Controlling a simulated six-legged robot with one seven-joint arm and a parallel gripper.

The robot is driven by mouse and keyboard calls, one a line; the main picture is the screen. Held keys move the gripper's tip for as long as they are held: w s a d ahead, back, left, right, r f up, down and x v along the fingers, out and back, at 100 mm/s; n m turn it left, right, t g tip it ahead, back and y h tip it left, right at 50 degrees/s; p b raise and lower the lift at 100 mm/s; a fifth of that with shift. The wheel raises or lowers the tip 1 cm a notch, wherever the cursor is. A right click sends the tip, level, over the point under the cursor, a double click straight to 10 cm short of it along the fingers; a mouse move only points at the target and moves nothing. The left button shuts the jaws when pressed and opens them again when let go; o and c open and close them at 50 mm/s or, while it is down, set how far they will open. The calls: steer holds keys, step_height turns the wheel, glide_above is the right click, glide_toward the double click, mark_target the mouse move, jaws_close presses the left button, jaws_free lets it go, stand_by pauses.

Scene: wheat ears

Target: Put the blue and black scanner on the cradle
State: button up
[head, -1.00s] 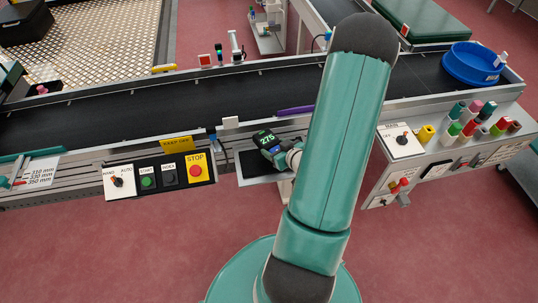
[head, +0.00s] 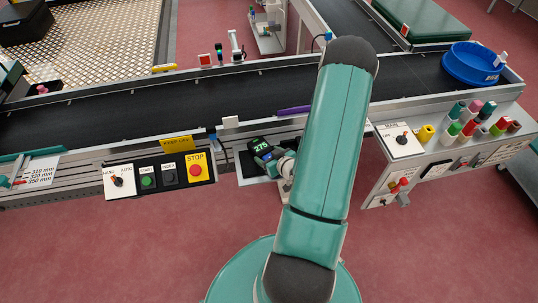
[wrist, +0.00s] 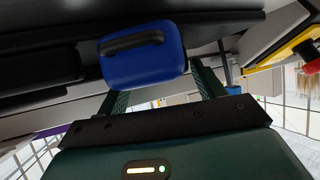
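The blue and black scanner (head: 263,144) shows a lit "275" on its dark screen in the head view. In the wrist view its blue body (wrist: 143,66) with a black bar lies between my fingers. My gripper (head: 280,159) is shut on the scanner, with the fingertips partly hidden behind the blue body. The scanner is tilted over a dark tray-like holder (head: 245,170) on the shelf at the conveyor's front edge, probably the cradle. I cannot tell whether they touch. My arm hides the area to the right.
The conveyor belt (head: 150,117) runs behind. A button panel (head: 158,177) with a red stop button stands to the left. A control box (head: 401,140) with colored pegs and a blue round tray (head: 470,66) are to the right. A purple object (head: 294,111) lies behind the scanner.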

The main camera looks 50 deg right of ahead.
steer(key=o, duration=0.3)
steer(key=shift+r, duration=0.1)
steer(key=v, duration=1.2)
steer(key=w+r+n+g+h, duration=0.1)
steer(key=w+r+n+g, duration=0.15)
steer(key=w+r, duration=0.5)
steer(key=w+a+r+g, duration=0.25)
steer(key=a+r, duration=0.35)
steer(key=r, duration=0.6)
steer(key=s+a+r+y, duration=0.1)
steer(key=s+a+r, duration=0.2)
steer(key=a, duration=0.4)
steer(key=s+a+r+g+y, duration=0.1)
steer(key=s+a+r, duration=0.2)
steer(key=a+r, duration=0.3)
steer(key=s+a+r+y, duration=0.1)
steer(key=s+a+r, duration=0.2)
steer(key=a, duration=0.7)
steer(key=shift+s+r+y, duration=0.2)
steer(key=shift+r+y, duration=0.1)
steer(key=shift+r, duration=0.8)
